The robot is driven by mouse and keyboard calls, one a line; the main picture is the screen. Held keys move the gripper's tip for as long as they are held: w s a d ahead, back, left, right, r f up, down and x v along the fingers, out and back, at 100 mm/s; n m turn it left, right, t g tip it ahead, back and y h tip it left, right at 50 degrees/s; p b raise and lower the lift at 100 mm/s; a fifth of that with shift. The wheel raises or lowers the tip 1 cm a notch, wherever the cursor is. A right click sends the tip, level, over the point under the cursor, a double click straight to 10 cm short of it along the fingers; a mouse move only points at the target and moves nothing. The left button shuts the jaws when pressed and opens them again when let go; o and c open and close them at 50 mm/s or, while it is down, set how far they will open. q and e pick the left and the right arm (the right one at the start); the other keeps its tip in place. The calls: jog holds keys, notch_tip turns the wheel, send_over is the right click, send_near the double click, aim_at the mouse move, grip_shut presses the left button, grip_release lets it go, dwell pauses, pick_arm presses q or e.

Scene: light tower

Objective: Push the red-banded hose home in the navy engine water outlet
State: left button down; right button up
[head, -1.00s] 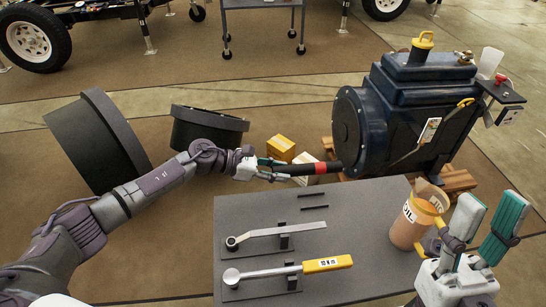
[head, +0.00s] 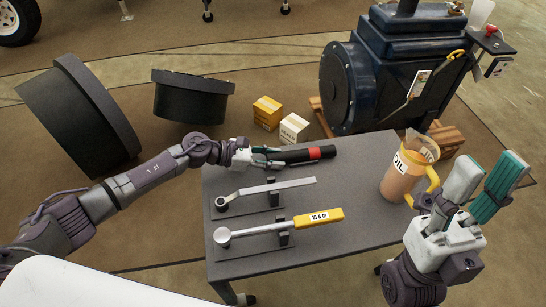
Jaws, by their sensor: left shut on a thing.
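The black hose (head: 295,155) with a red band (head: 314,153) near its right end is in my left gripper (head: 278,158), which is shut on its left part. The hose lies roughly level over the back edge of the grey table, its free end pointing right. I cannot pick out the water outlet. My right gripper (head: 487,172) is open and empty at the right, its teal-padded fingers apart.
The grey table (head: 350,235) holds a wrench (head: 275,187), a yellow-handled tool (head: 280,226) and an orange oil jug (head: 402,178) at its right. Yellow (head: 267,108) and white (head: 294,128) boxes stand on the floor behind. Large black drums (head: 190,98) are at the left.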

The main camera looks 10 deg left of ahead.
pick_arm(q)
jog(key=c, duration=0.8)
grip_release()
